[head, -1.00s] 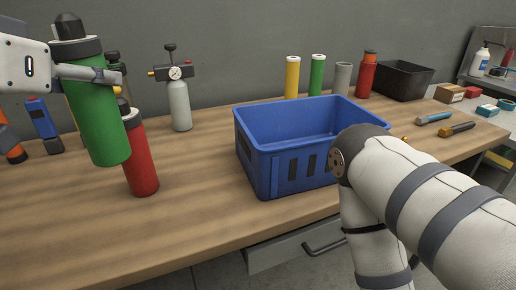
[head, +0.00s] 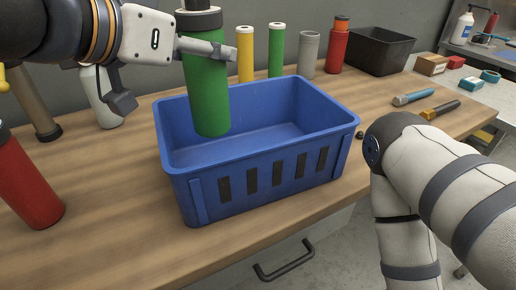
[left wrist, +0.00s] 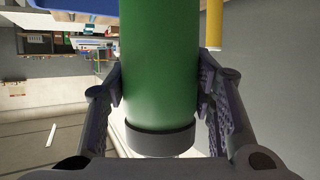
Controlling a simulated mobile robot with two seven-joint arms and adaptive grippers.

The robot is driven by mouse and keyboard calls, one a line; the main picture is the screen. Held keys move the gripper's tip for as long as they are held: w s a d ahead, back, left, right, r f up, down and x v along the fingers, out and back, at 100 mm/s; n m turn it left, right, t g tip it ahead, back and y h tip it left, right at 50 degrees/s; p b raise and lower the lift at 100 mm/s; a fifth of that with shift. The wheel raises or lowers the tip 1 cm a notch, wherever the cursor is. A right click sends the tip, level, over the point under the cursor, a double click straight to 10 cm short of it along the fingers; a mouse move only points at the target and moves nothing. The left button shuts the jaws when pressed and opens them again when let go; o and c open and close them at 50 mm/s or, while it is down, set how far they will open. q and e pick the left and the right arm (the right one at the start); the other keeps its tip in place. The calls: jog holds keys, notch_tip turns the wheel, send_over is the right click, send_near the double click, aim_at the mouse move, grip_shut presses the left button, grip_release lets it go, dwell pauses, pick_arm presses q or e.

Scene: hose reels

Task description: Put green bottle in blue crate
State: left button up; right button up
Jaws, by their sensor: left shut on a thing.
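The green bottle (head: 206,95) with a dark cap is upright in my left gripper (head: 222,50) in the head view. Its lower end is over the left part of the blue crate (head: 270,170) and appears within the crate's opening. I cannot tell whether it touches the crate floor. In the left wrist view the green bottle (left wrist: 160,65) stands between both fingers of my left gripper (left wrist: 160,98), which are shut on it. The crate looks otherwise empty. My right arm shows at the right of the head view, but its gripper is not visible.
A red bottle (head: 28,185) stands left of the crate. Yellow (head: 246,55), green (head: 276,50), grey (head: 308,54) and red (head: 337,48) cylinders stand behind it. A black bin (head: 378,52) is at the back right. Two handled tools (head: 412,97) lie right of the crate.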

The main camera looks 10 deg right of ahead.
aim_at(214, 112)
pick_arm(q)
jog(key=f+b, duration=0.1)
jog(key=f, duration=0.2)
jog(key=f+b, duration=0.1)
jog(key=f, duration=0.3)
jog(key=f+b, duration=0.1)
jog(key=f, duration=0.2)
jog(key=shift+s+d+f+b, duration=0.1)
jog(key=shift+d+f+b, duration=0.05)
jog(key=shift+d+b, duration=0.2)
jog(key=shift+a+r, duration=0.1)
jog(key=shift+r, duration=0.15)
jog(key=shift+f, duration=0.2)
jog(key=o, duration=1.4)
pick_arm(e)
jog(key=s+f+g, duration=0.1)
jog(key=s+f, duration=0.3)
jog(key=shift+f+g, duration=0.2)
jog(key=shift+g, duration=0.1)
jog(key=shift+s+d, duration=0.1)
jog(key=shift+d, duration=0.05)
